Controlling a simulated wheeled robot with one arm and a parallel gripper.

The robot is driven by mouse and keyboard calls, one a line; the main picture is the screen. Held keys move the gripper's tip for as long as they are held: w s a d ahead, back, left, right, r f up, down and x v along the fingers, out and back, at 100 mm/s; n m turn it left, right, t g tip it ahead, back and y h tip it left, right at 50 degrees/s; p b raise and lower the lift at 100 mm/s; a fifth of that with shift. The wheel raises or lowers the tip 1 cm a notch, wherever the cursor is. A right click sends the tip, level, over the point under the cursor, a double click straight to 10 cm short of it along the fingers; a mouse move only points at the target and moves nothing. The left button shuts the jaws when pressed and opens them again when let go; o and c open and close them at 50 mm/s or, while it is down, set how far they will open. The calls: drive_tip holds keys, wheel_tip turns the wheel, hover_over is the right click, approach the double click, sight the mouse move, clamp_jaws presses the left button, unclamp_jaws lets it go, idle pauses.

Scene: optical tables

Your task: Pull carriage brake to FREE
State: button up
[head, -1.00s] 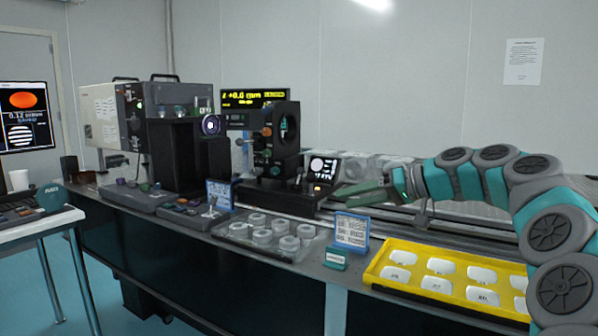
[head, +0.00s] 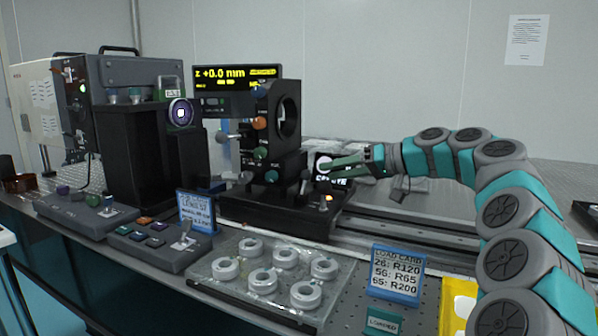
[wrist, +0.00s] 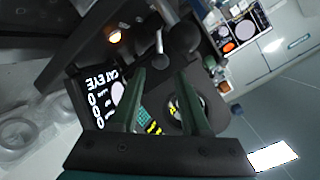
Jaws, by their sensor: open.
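The black carriage (head: 262,214) sits on the bench rails and bears an upright holder with a round opening (head: 288,117) and several coloured knobs. A small lit orange lamp (head: 328,198) is at its right end; the wrist view also shows it (wrist: 115,36). In the wrist view a dark round-ended lever (wrist: 180,40) and a thin metal peg (wrist: 159,42) stand just beyond my fingertips. No brake label is readable, so I cannot tell which is the brake. My gripper (head: 335,164) is open and empty, right of the holder; its green fingers also show in the wrist view (wrist: 160,74).
A small screen reading CAT EYE (wrist: 110,95) is close beside my left finger. Several pale rings lie on a clear tray (head: 222,291) in front. A load card (head: 397,272) and yellow tray (head: 455,292) stand to the right. The rails (head: 400,235) right of the carriage look clear.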

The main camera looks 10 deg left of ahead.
sight(306, 181)
drive_tip(key=p+x, duration=0.1)
drive_tip(key=x, duration=0.6)
drive_tip(key=shift+a+f, duration=0.1)
drive_tip(key=shift+a, duration=0.3)
clamp_jaws()
